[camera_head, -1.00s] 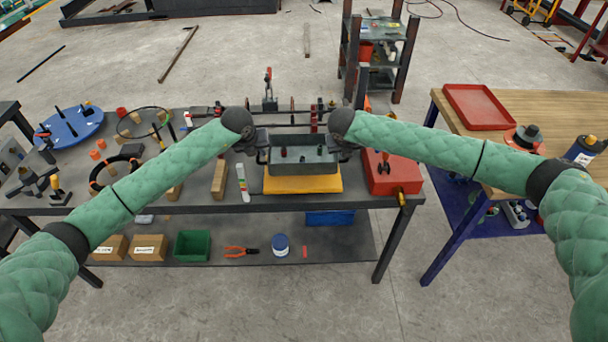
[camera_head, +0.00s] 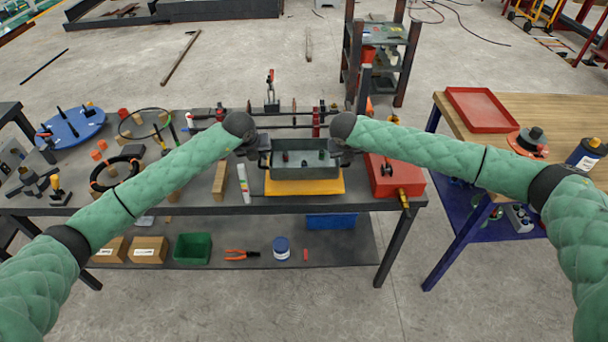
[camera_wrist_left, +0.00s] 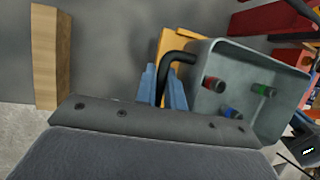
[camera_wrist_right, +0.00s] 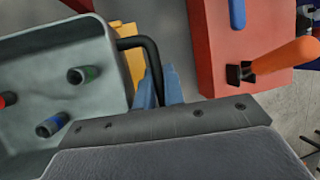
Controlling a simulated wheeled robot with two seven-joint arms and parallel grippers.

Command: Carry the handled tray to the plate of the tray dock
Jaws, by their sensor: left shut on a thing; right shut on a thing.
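The handled tray (camera_head: 305,173) is a grey open box with a black handle at each end and several small red, green and blue-marked cylinders inside. It is over the yellow plate (camera_head: 304,188) at the table's front edge; I cannot tell whether they touch. My left gripper (camera_head: 262,153) is shut on the tray's left handle; its blue fingers (camera_wrist_left: 163,88) flank the black bar in the left wrist view. My right gripper (camera_head: 345,153) is shut on the right handle, and its fingers (camera_wrist_right: 159,90) show in the right wrist view. The plate is partly hidden under the tray.
A red box (camera_head: 397,180) with an orange-handled part stands just right of the plate. A wooden block (camera_head: 219,181) and a white level-like strip (camera_head: 243,183) lie to the left. Bars and clamps (camera_head: 271,100) stand behind the tray. A wooden table with a red tray (camera_head: 482,109) is at right.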

